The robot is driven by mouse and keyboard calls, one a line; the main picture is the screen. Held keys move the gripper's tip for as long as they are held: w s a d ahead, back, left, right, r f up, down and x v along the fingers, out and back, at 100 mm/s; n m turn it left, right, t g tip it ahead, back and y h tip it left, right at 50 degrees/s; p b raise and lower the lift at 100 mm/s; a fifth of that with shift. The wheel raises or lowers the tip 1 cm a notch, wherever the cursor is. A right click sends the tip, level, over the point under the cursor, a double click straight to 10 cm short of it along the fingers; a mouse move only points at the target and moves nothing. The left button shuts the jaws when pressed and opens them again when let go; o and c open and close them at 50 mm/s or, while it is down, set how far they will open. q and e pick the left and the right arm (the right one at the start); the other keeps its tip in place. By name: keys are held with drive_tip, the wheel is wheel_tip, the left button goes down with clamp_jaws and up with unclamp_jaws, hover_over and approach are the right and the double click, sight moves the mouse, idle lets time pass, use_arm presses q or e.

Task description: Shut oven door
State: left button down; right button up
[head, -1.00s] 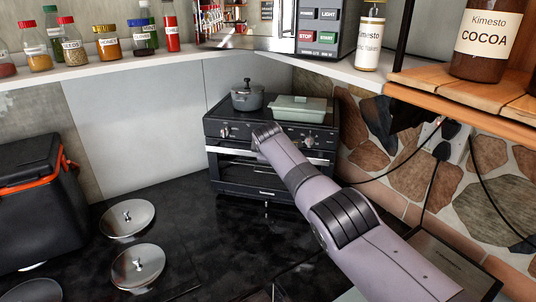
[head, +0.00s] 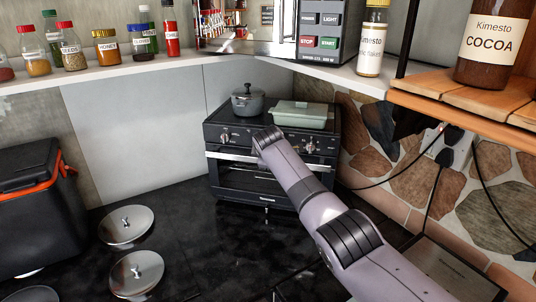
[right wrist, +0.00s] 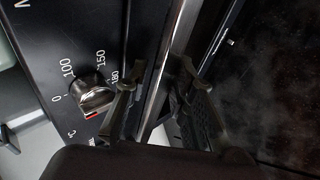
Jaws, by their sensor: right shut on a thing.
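The black oven (head: 262,155) stands against the back wall, its front towards me. Its door (head: 245,182) has a dark window and a metal handle (head: 232,156) across the top. I cannot tell whether the door is fully flush. My right arm reaches to the oven front and hides its own gripper in the head view. In the right wrist view my right gripper (right wrist: 158,95) is shut on the door handle (right wrist: 163,70), one finger on each side. The temperature knob (right wrist: 95,95) is just left of the fingers. My left gripper is not in view.
A grey pot (head: 248,100) and a pale green dish (head: 300,114) stand on the oven. A black cooler (head: 35,225) with orange trim is at left. Metal lids (head: 126,226) lie on the dark counter. Shelves with jars overhang above. Cables hang at right.

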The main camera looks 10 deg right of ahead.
drive_tip(key=v, duration=1.1)
drive_tip(key=shift+s, duration=0.3)
